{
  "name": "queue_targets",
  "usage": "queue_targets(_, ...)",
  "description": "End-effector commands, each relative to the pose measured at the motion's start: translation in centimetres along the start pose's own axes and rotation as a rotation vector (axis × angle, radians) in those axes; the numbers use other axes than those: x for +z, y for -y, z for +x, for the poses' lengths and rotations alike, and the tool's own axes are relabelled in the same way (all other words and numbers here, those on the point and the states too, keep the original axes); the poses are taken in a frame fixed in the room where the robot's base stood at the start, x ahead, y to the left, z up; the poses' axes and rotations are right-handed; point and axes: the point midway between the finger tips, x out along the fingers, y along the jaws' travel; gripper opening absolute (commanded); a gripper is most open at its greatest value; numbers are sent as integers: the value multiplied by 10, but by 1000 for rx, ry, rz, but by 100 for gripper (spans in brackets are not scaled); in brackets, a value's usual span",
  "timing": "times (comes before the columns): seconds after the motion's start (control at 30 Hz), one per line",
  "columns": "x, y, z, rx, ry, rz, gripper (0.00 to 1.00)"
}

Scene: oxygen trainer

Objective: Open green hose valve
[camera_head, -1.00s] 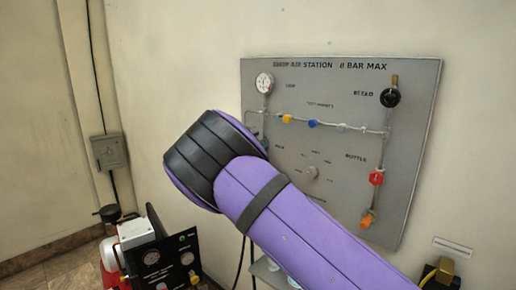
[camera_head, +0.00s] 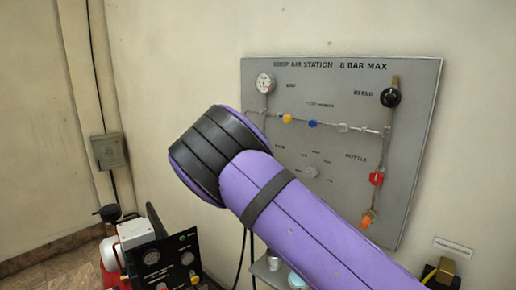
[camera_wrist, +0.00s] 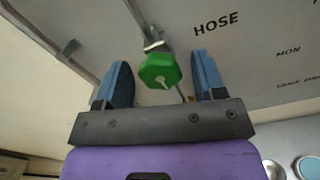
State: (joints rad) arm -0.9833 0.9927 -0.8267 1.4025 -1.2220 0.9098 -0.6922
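The green hose valve knob (camera_wrist: 159,71) shows in the wrist view, on a metal pipe near the HOSE label. My gripper (camera_wrist: 160,82) is open, with one blue finger on each side of the green knob and a gap to both. I cannot tell how deep the knob lies between the fingers. In the head view my purple and black arm hides the gripper and the green knob. The grey panel (camera_head: 408,170) stands on the wall behind the arm.
The panel carries a gauge (camera_head: 265,82), a black bleed knob (camera_head: 390,97), a red knob (camera_head: 376,178), a yellow knob (camera_head: 287,118) and a blue knob (camera_head: 312,124). A black and white machine (camera_head: 160,260) stands at the lower left. A small shelf holds round lids at the bottom.

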Motion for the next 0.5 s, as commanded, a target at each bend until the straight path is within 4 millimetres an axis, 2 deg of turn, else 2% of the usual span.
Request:
queue_targets(0.3, 1, 0, -1, -1, 1, 2, 65)
queue_targets(0.5, 1, -1, -23, 1, -1, 2, 65)
